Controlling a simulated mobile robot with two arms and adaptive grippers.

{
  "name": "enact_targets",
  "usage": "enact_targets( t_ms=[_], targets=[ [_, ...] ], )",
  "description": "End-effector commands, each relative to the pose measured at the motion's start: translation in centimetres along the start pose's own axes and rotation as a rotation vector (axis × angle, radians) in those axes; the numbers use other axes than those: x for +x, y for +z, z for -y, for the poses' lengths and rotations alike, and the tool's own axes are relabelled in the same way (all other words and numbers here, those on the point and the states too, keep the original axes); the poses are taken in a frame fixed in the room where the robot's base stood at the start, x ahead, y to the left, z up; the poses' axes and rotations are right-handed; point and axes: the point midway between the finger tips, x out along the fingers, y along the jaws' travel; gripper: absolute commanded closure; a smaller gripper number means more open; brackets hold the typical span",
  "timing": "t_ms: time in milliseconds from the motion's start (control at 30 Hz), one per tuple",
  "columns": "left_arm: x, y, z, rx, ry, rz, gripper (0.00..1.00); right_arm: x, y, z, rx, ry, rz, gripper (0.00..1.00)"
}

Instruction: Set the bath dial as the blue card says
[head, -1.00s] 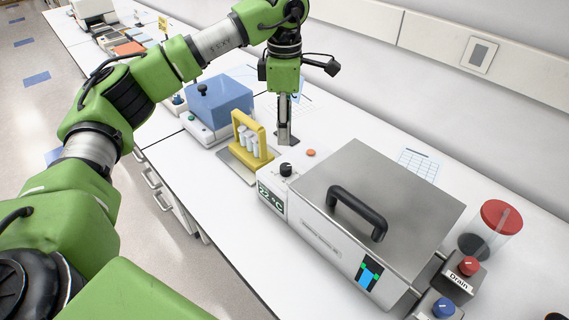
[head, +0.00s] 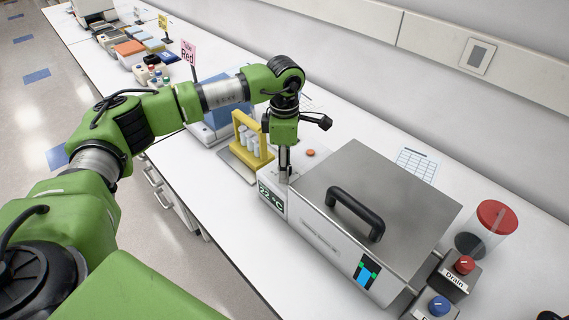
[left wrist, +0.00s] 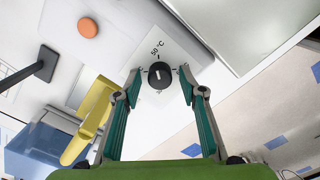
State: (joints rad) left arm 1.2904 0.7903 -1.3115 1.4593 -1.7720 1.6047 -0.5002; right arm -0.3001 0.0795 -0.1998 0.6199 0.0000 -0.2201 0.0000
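The bath (head: 318,235) is a steel box with a black-handled lid, and its front display (head: 271,199) reads about 22 °C. In the left wrist view its black dial (left wrist: 159,75) sits on a pale panel beside a "50 °C" mark; the knob's exact setting is hard to read. My left gripper (head: 285,172) points down over the dial, mostly hiding it in the head view. The wrist view shows the left gripper (left wrist: 161,70) open, with a finger on each side of the dial and small gaps. A pale bluish sheet (head: 312,104) lies behind my arm, its writing unreadable. My right gripper is not in view.
A yellow rack (head: 262,150) with white tubes stands close left of the bath, and a blue-lidded device is behind it. An orange button (head: 310,153) is beside the dial.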

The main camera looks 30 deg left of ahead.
Motion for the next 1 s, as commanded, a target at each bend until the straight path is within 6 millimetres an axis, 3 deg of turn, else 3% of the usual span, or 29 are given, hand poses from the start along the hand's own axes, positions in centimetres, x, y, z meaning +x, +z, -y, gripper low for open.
enact_targets(
  t_ms=[67, 200, 900, 933, 967, 1000],
  targets=[
    [0.0, 0.0, 0.0, 0.0, 0.0, 0.0, 0.67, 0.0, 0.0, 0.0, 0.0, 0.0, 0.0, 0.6],
    [0.0, 0.0, 0.0, 0.0, 0.0, 0.0, 1.0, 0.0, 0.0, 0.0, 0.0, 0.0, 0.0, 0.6],
    [-0.1, 0.0, -0.1, 0.138, 0.001, 0.0, 1.0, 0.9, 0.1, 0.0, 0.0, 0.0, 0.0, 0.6],
    [-0.1, 0.0, -0.1, 0.138, 0.001, 0.0, 0.71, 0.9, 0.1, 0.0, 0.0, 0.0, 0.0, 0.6],
    [-0.1, 0.0, -0.1, 0.138, 0.001, 0.0, 0.64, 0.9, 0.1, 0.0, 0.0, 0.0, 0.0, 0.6],
    [-0.1, 0.0, -0.1, 0.138, 0.001, 0.0, 0.62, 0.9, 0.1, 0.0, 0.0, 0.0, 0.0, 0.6]
  ],
)
